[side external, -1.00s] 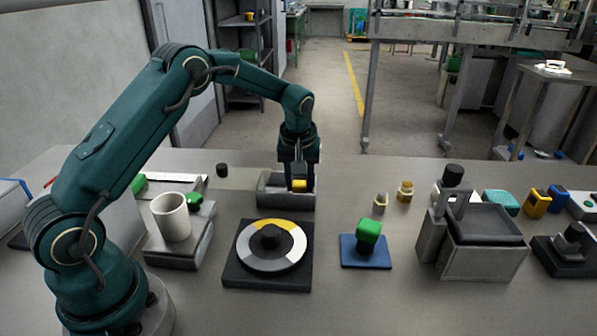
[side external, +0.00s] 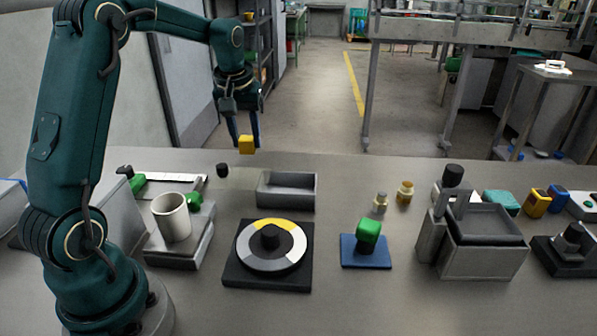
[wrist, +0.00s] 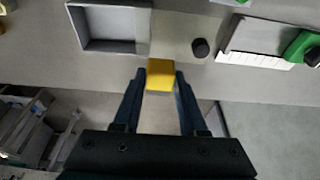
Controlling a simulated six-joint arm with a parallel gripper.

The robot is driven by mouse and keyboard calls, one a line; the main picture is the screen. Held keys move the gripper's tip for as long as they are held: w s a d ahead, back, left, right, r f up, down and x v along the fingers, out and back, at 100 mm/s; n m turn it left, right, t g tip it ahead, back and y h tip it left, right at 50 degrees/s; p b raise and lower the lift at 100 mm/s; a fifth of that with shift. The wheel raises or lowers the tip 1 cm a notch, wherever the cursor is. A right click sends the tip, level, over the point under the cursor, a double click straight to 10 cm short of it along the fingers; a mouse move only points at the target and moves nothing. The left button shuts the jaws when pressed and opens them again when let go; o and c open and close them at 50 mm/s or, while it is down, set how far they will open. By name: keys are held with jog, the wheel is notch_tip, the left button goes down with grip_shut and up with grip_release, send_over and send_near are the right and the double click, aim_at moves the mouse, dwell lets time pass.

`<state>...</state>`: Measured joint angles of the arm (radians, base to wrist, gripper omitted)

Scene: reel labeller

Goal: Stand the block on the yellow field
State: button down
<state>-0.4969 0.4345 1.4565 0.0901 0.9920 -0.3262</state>
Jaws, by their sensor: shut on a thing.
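The yellow block (side external: 246,145) is held between the fingers of my gripper (side external: 245,140), which is shut on it high above the back of the table. In the wrist view the block (wrist: 161,75) sits between the two fingertips of my gripper (wrist: 160,80). The round dial (side external: 270,246) lies on a dark square base in front. The yellow field (side external: 269,225) faces the back of the dial. Nothing stands on that field.
An empty grey tray (side external: 287,205) stands behind the dial. A white cup (side external: 171,217) on a grey box is left of it. A green-topped stamp (side external: 369,232) on a blue pad is to the right. A small black cylinder (side external: 222,170) stands near the back edge.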

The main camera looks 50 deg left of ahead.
jog(key=shift+s+f, duration=0.1)
jog(key=shift+s, duration=0.25)
jog(key=s+d+r, duration=0.3)
jog(key=s+d, duration=0.2)
jog(key=s, duration=0.4)
jog(key=w+d+f, duration=0.2)
jog(key=d, duration=0.1)
jog(key=w+d+f, duration=0.1)
jog(key=d+f, duration=0.1)
jog(key=d, duration=0.1)
jog(key=w+d+f, duration=0.2)
jog(key=d, duration=0.1)
jog(key=shift+w+d+f, duration=0.25)
jog(key=shift+w, duration=0.1)
jog(key=shift+f, duration=1.95)
jog(key=shift+c, duration=2.3)
grip_release()
jog(key=shift+f, duration=0.15)
